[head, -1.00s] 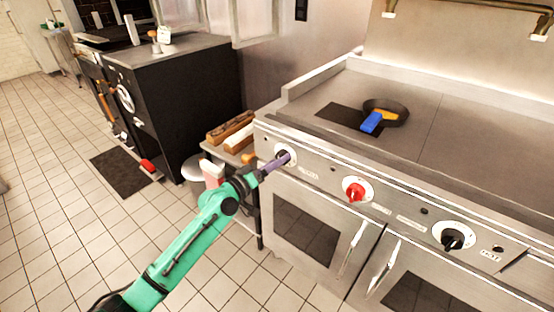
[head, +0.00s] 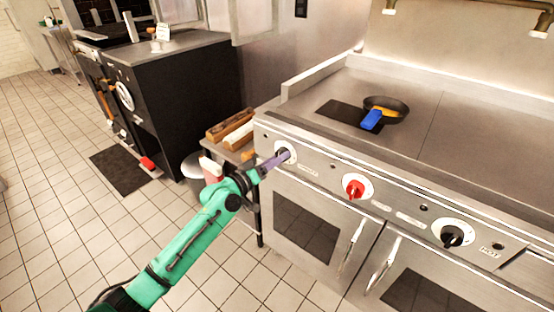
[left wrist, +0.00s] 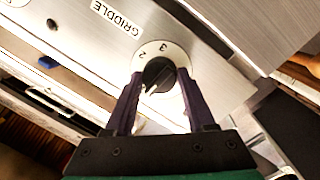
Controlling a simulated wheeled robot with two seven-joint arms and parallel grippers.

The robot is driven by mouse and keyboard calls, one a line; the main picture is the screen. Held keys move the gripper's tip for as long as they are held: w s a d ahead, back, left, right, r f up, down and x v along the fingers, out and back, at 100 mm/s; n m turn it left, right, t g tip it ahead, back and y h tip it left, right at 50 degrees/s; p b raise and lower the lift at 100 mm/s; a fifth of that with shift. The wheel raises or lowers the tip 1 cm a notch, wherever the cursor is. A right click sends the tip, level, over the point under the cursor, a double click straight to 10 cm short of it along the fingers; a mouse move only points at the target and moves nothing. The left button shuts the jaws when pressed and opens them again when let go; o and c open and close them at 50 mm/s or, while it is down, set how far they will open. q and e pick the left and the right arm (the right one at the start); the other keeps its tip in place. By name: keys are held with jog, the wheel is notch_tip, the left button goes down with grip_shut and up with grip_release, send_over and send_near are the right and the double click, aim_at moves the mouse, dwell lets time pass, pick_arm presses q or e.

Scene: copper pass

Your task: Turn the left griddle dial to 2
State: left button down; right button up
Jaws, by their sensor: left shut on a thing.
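The left griddle dial (head: 282,153) is on the left end of the stove's front panel, mostly covered by my left gripper (head: 284,158). In the left wrist view, its black knob (left wrist: 158,72) sits on a white plate with 2 and 3 printed on the side away from my gripper. A whitish mark shows on the knob's near side; I cannot tell for sure that it is the pointer. My left gripper (left wrist: 155,78) is shut on the knob, a purple finger on each side. The label GRIDDLE is beside the dial. My right gripper is not in view.
A red dial (head: 356,187) and another black dial (head: 452,235) are further right on the panel. A pan (head: 386,108) with a blue handle stands on the griddle top. A shelf with wooden blocks (head: 230,127) is left of the stove. Oven door handles (head: 352,246) stick out below.

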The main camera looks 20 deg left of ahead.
pick_arm(q)
jog(key=shift+d+r+m+y+p, duration=0.1)
jog(key=shift+m+y+p, duration=0.35)
jog(key=shift+m, duration=2.45)
jog(key=shift+a+f+m+y+p, duration=0.1)
jog(key=shift+m+y+p, duration=0.35)
jog(key=shift+m, duration=2.45)
jog(key=shift+d+r+m+y+p, duration=0.1)
jog(key=shift+m+y+p, duration=0.35)
jog(key=shift+m, duration=2.45)
jog(key=shift+c, duration=1.2)
grip_release()
